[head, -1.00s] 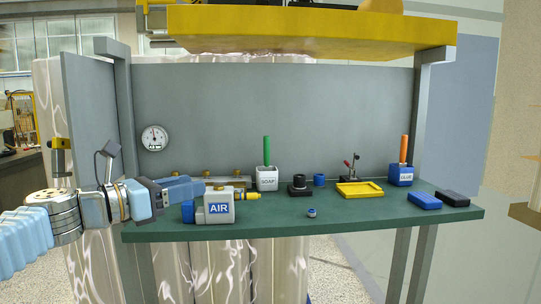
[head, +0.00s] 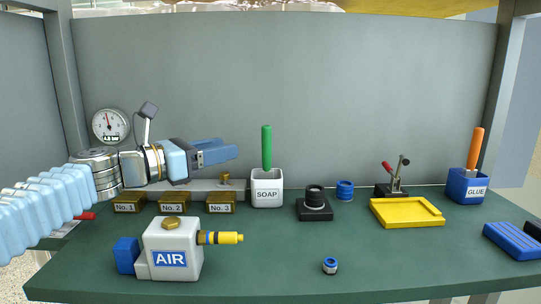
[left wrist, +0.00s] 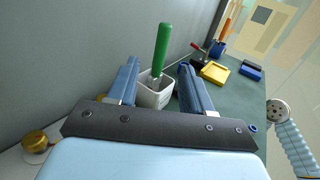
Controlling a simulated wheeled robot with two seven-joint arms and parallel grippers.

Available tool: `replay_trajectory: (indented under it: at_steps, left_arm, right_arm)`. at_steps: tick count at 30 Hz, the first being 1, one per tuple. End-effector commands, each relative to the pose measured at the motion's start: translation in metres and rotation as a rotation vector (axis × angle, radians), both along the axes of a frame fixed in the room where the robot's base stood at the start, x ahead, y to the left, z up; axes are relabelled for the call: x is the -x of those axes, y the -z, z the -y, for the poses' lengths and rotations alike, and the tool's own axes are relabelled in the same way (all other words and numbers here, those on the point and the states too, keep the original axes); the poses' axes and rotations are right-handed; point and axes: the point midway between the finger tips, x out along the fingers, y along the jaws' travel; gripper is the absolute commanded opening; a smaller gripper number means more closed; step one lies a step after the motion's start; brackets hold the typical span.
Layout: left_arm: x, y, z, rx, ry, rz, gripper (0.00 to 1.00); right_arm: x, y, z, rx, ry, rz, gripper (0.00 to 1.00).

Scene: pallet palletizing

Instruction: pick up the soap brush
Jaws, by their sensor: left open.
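The soap brush shows as an upright green handle (head: 267,147) standing in a white cup marked SOAP (head: 267,190) near the back of the bench. Its lower end is hidden inside the cup. My left gripper (head: 236,148) is open and empty, to the left of the handle and above the bench, pointing toward it. In the left wrist view the green handle (left wrist: 162,50) and the white cup (left wrist: 154,92) appear beyond and between the two blue fingers (left wrist: 160,78), apart from them. My right gripper is out of view.
A white AIR box (head: 173,250) with a yellow nozzle stands at the front left. Brass blocks (head: 174,207) line the back left. A black ring stand (head: 314,205), a yellow tray (head: 407,212) and a blue GLUE cup (head: 467,187) are to the right. The grey back wall (head: 330,90) is close behind.

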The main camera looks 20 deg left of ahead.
Motion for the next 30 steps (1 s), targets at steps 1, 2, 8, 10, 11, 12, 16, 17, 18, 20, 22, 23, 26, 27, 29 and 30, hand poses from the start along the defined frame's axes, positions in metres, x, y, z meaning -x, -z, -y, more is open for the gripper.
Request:
replay_trajectory:
  at_steps: [1,2,8,10,11,12,16,17,18,20,22,23,26,27,29,30]
  left_arm:
    - [-0.009,-0.001,0.008,-0.001,0.005,-0.003,0.50]
    - [-0.014,-0.001,0.013,-0.001,0.004,-0.002,0.50]
    - [-0.044,-0.001,0.035,-0.001,0.002,0.000,0.50]
    - [-0.050,-0.001,0.040,-0.001,0.003,-0.001,0.50]
    - [-0.051,0.000,0.041,-0.001,0.002,-0.001,0.50]
    - [-0.053,-0.001,0.043,-0.001,0.002,-0.001,0.50]
    - [-0.065,-0.003,0.054,-0.001,0.004,-0.002,0.50]
    - [-0.069,-0.004,0.057,-0.001,0.004,-0.001,0.50]
    - [-0.074,-0.004,0.062,-0.001,0.004,-0.002,0.50]
    - [-0.081,-0.003,0.068,-0.001,0.003,-0.002,0.50]
    - [-0.088,-0.003,0.072,-0.001,0.001,0.000,0.50]
    - [-0.090,-0.003,0.074,-0.001,0.001,0.000,0.50]
    - [-0.093,-0.002,0.076,-0.001,0.001,0.000,0.50]
    - [-0.093,-0.002,0.076,-0.001,0.001,0.000,0.50]
    - [-0.093,-0.002,0.076,-0.001,0.001,0.001,0.50]
    - [-0.093,-0.002,0.076,-0.001,0.001,0.001,0.50]
  right_arm:
    - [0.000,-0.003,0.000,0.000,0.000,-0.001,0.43]
    - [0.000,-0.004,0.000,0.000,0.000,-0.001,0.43]
    - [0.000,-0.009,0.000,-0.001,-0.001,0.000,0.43]
    - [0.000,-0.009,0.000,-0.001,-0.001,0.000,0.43]
    - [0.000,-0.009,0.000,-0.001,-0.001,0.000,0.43]
    - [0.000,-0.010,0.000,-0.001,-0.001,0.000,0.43]
    - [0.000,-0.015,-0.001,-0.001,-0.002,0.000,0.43]
    - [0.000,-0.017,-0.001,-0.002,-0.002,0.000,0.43]
    - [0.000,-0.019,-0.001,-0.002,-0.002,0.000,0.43]
    - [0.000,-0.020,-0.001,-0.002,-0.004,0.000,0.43]
    - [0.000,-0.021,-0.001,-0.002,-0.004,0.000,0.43]
    - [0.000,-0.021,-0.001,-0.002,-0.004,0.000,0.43]
    - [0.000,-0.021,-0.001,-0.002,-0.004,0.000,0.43]
    - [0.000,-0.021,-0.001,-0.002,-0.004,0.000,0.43]
    - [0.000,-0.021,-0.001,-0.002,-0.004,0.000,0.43]
    - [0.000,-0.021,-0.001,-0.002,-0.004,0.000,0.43]
